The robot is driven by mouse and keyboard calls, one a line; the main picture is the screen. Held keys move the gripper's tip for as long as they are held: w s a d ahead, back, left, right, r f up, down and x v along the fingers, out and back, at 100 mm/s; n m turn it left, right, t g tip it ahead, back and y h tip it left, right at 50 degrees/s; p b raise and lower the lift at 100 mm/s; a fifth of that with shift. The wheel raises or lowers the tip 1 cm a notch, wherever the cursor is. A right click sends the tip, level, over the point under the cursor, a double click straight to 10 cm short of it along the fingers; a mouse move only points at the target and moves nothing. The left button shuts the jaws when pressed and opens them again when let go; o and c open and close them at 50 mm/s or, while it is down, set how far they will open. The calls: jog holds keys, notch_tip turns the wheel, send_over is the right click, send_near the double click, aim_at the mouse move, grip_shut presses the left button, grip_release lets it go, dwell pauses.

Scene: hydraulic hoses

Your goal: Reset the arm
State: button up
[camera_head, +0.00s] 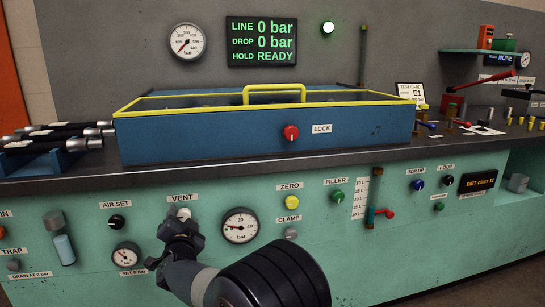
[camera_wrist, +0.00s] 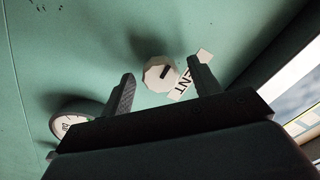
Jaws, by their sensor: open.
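My gripper (camera_head: 180,222) is at the green panel front, just at the VENT knob (camera_head: 181,213). In the wrist view my gripper (camera_wrist: 163,78) is open, with its two dark fingers apart and nothing between their tips but the view of the panel. The pale VENT knob (camera_wrist: 160,74) shows beyond and between the fingertips, with a dark slot mark on its face. The VENT label (camera_wrist: 188,84) is partly hidden by the right finger. Whether the fingers touch the knob I cannot tell.
A blue lidded box (camera_head: 220,135) with a yellow handle stands on the bench above. Gauges (camera_head: 240,226) and (camera_head: 125,256) flank the arm on the panel. A display (camera_head: 262,41) reads LINE 0 bar, DROP 0 bar, HOLD READY. Black hoses (camera_head: 60,142) lie at left.

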jog(key=p+v, duration=0.2)
jog(key=v, duration=0.8)
jog(key=b+x, duration=0.2)
jog(key=x, duration=0.8)
jog(key=shift+w, duration=0.1)
jog(key=shift+w+r, duration=0.15)
jog(key=shift+w, duration=0.05)
jog(key=n+p, duration=0.2)
jog(key=n, duration=0.2)
jog(key=shift+p, duration=0.35)
jog(key=n+p, duration=0.2)
jog(key=n, duration=0.3)
jog(key=shift+s, duration=0.1)
jog(key=n+p, duration=0.1)
jog(key=n, duration=0.3)
jog(key=n+p, duration=0.1)
jog(key=n, duration=0.4)
jog(key=shift+f, duration=0.2)
